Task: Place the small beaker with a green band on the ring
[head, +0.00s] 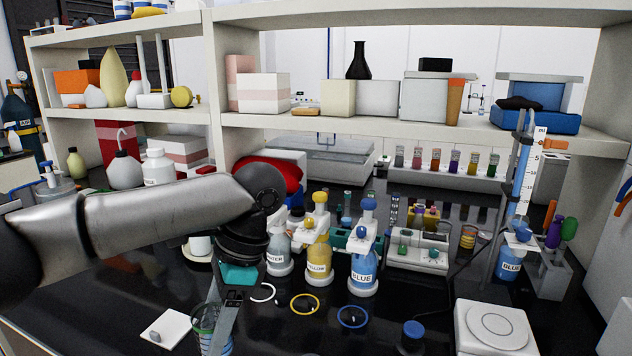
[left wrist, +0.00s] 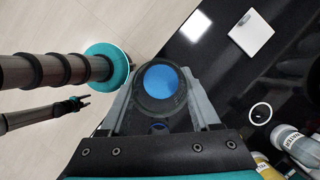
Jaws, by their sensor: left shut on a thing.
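A small clear beaker (head: 207,334) with a greenish band near its top and blue contents is in the lower left of the head view. My left gripper (head: 222,322) is shut on it, with a finger along its side. In the left wrist view the beaker (left wrist: 162,88) sits between the two fingers, and its blue contents show from above. A white ring (head: 263,292), a yellow ring (head: 305,304) and a blue ring (head: 352,317) lie on the dark bench to the right. The white ring also shows in the left wrist view (left wrist: 260,113).
A white square pad (head: 166,328) lies left of the beaker. Labelled bottles, including a yellow one (head: 318,259) and a blue one (head: 363,273), stand behind the rings. A white device (head: 495,326) and a dark blue-capped container (head: 413,335) are at right. Shelves cross the back.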

